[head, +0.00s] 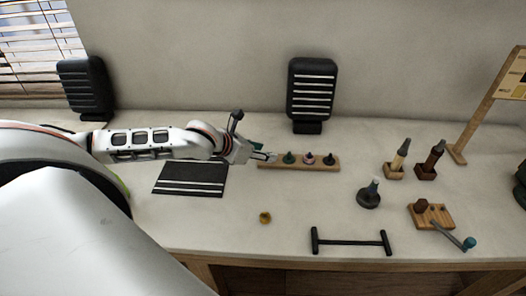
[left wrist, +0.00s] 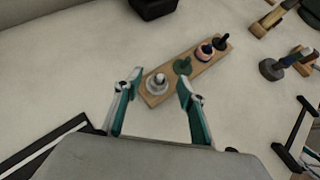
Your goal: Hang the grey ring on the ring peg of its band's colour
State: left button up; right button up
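A wooden peg board (head: 270,164) lies on the table below the middle of the head view; it also shows in the left wrist view (left wrist: 208,66). A pale grey ring-like piece (left wrist: 157,84) sits around a whitish peg at the board's near end in the left wrist view. A green peg (left wrist: 182,67) stands beside it, then a pinkish ring on a dark peg (left wrist: 204,51), then a black peg (left wrist: 222,42). My left gripper (head: 266,154) is at that near end. Its teal fingers (left wrist: 160,77) are apart on either side of the grey piece. No coloured band is legible.
A dark mat (head: 190,180) with pale lines lies left of the board. A small yellow piece (head: 265,217) and a black bar handle (head: 351,243) lie in front. A dark round stand (head: 368,199), wooden tool holders (head: 394,171) and a cranked block (head: 431,216) stand right.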

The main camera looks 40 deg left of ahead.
pick_arm(q)
jog(key=v, duration=0.7)
jog(key=shift+s, duration=0.2)
dwell(0.6)
jog(key=shift+r, duration=0.15)
dwell(0.4)
